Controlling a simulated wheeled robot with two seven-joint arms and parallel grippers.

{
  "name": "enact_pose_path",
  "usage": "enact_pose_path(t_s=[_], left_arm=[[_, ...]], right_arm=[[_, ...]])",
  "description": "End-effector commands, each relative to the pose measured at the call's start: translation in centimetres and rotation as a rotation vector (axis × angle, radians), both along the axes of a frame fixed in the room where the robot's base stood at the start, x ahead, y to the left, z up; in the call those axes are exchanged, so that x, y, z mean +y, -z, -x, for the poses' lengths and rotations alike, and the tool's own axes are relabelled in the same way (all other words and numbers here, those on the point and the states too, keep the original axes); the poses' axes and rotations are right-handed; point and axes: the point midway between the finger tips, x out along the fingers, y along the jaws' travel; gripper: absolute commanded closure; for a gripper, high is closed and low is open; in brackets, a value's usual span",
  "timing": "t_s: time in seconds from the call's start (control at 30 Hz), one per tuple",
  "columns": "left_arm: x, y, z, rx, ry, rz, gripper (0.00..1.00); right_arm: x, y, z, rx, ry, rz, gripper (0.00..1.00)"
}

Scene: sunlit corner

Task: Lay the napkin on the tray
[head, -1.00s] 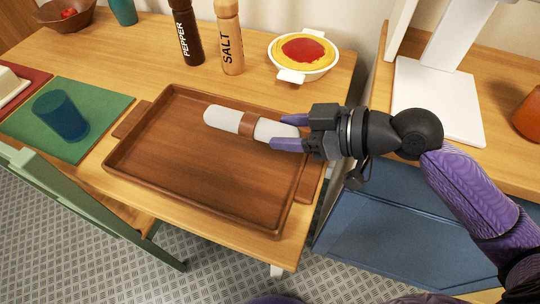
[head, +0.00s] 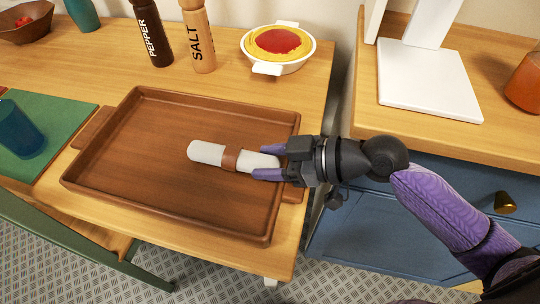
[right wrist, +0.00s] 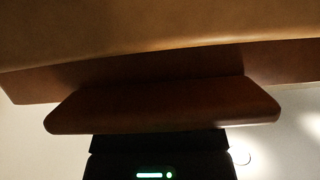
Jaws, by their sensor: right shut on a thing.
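The napkin (head: 207,153) is a white roll with a brown ring around its middle. My right gripper (head: 259,162), with purple fingers, is shut on its right end. The napkin lies level, low over the right half of the tray (head: 125,160). I cannot tell whether it touches the tray floor. The tray is brown wood with a raised rim and a handle at each end; my gripper covers part of its right rim. In the right wrist view, brown wood, apparently the tray's handle (right wrist: 160,105), fills the middle and the napkin is hidden. My left gripper is not in view.
Pepper (head: 153,35) and salt (head: 198,40) mills and a white dish (head: 277,48) of yellow and red food stand behind the tray. A blue cup (head: 18,132) stands on a green mat (head: 62,120) at left. A green chair (head: 75,235) is in front.

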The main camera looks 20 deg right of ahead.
Motion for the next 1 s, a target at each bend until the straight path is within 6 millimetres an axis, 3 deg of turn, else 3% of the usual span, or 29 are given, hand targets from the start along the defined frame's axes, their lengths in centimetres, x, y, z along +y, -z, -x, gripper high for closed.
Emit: enact_pose_path(t_s=[0.07,0.1,0.23,0.67,0.8,1.0], left_arm=[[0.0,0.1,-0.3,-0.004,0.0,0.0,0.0],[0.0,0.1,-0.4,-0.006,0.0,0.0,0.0],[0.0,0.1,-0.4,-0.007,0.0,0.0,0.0],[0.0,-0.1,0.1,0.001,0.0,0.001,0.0],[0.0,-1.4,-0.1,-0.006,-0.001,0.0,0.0],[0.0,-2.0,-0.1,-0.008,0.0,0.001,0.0]], right_arm=[[0.0,0.0,0.0,0.001,0.0,-0.001,1.0],[0.0,0.0,0.0,0.001,0.0,0.0,0.39],[0.0,0.0,0.0,0.001,0.0,0.0,0.12],[0.0,-0.1,0.0,0.001,0.0,-0.001,0.12],[0.0,-2.0,0.0,-0.004,0.002,-0.002,0.12],[-3.7,-3.1,2.5,0.007,0.003,0.001,0.12]])
